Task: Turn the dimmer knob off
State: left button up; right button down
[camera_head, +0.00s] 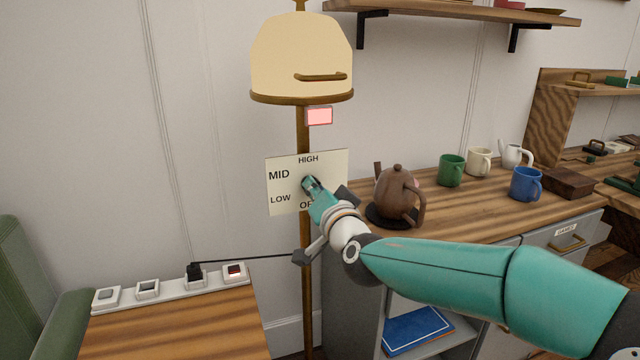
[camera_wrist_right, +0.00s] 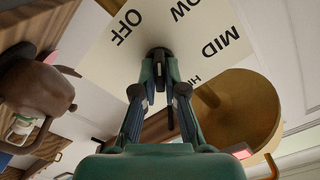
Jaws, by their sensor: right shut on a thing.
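The cream dial plate (camera_head: 284,173) is on the lamp's pole, with HIGH at the top, MID and LOW down the left side, and OFF partly covered at lower right. My right gripper (camera_head: 310,183) reaches it from the lower right. In the right wrist view, my right gripper (camera_wrist_right: 159,62) is shut on the dark dimmer knob (camera_wrist_right: 159,51) at the plate's middle. The fingers hide much of the knob, and I cannot tell which label it points to. The lamp shade (camera_head: 300,55) is cream, above a glowing pink-red panel (camera_head: 319,116). My left gripper is out of view.
A brown teapot (camera_head: 397,190) stands on a dark round mat on the wooden counter, close beside my right arm. Green, cream and blue mugs (camera_head: 526,184) stand farther right. A power strip (camera_head: 170,288) lies on the low wooden table at lower left, with a cord (camera_head: 245,260) running right.

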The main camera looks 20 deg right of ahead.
jog(key=shift+a+f+n+p, duration=0.2)
jog(key=shift+n+p, duration=0.5)
jog(key=shift+n, duration=1.3)
jog(key=shift+d+f+n+p, duration=0.2)
jog(key=shift+n+p, duration=0.5)
jog(key=shift+n, duration=1.3)
jog(key=shift+a+f, duration=0.1)
jog(key=shift+a, duration=0.05)
jog(key=c, duration=1.2)
grip_release()
jog(key=shift+c, duration=0.2)
jog(key=shift+r, duration=0.25)
jog(key=shift+s, duration=0.1)
